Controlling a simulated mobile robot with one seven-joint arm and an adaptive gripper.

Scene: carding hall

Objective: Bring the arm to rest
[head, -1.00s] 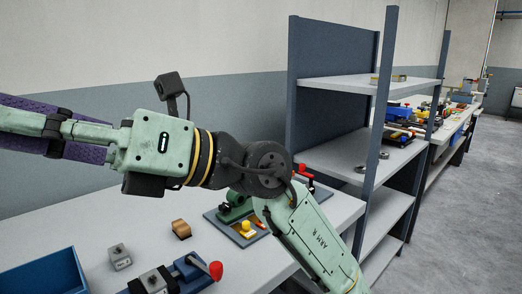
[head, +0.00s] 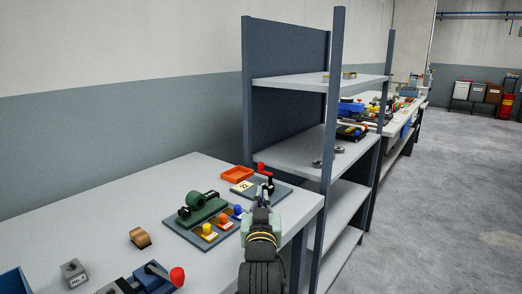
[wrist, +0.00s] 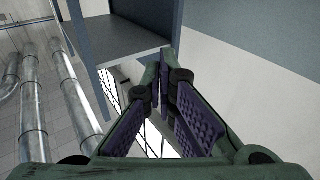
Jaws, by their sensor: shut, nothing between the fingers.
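My gripper (wrist: 161,78) shows in the wrist view with its dark green fingers and purple ribbed pads. Its fingertips are together, and nothing is held. In the head view, part of my arm stands at the lower middle, by the right front edge of the workbench (head: 95,210). I cannot make out the fingers clearly there. The arm covers part of the bench edge and of the fixture with the red-knobbed clamp.
A green fixture (head: 203,208) with coloured knobs, an orange tray (head: 238,174), a brown block (head: 139,238) and a blue vise (head: 153,278) are on the bench. A blue-grey shelf rack (head: 287,85) stands beyond. The floor (head: 450,190) at right is clear.

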